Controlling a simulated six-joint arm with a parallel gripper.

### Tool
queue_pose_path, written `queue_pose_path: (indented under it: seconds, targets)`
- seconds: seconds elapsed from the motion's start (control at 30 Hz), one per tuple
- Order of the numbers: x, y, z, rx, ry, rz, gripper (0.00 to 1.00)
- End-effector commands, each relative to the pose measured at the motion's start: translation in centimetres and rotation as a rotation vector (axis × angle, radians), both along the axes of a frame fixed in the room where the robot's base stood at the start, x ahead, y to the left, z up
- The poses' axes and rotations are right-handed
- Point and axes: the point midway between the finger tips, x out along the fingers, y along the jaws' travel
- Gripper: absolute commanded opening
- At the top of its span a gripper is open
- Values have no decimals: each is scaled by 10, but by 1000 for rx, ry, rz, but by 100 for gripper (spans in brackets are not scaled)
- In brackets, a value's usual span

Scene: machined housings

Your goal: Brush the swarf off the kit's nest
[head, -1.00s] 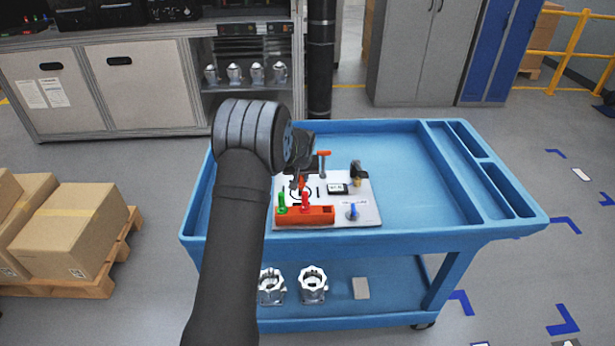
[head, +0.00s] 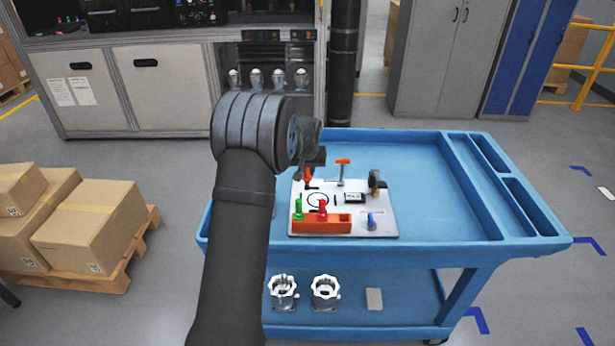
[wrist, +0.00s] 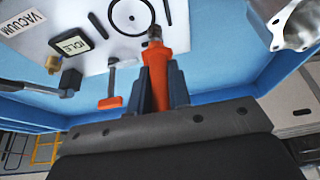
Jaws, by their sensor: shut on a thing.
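The kit is a white plate (head: 385,220) on the blue cart, with a black ring (head: 317,191) marked on it. The ring also shows at the top of the wrist view (wrist: 132,32). My gripper (wrist: 159,95) is shut on an orange-handled tool (wrist: 157,68) with a short dark tip. In the head view the tool (head: 308,175) is held above the plate's far left part, apart from the ring. I cannot make out bristles at its tip. Swarf is too small to tell in either view.
An orange block (head: 340,224) holds a green tool (head: 298,209) and a red tool (head: 322,209). An orange T-handle (head: 342,162), a display (head: 354,198), a black-and-brass fitting (head: 376,181) and a blue knob (head: 371,220) stand nearby. The cart top (head: 440,190) is clear at right.

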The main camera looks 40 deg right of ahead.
Motion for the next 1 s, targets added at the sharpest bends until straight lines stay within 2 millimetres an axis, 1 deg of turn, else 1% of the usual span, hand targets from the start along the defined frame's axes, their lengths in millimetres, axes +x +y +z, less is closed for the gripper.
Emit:
queue_pose_path:
  seconds: [0.1, 0.27, 0.67, 0.73, 0.77, 0.87, 0.97, 1.0]
  targets:
    - [0, 0, 11, 0, 0, 0, 0]
    - [0, 0, 20, -1, -1, 0, 0]
    - [0, 0, 22, 0, 0, 1, 0]
    - [3, 1, 24, 0, -1, 4, 0]
    - [6, 3, 26, -1, -1, 8, 0]
    - [24, 12, 38, -2, -2, 30, 0]
    - [54, 30, 59, -2, -4, 68, 0]
    - [69, 40, 69, -3, -4, 87, 0]
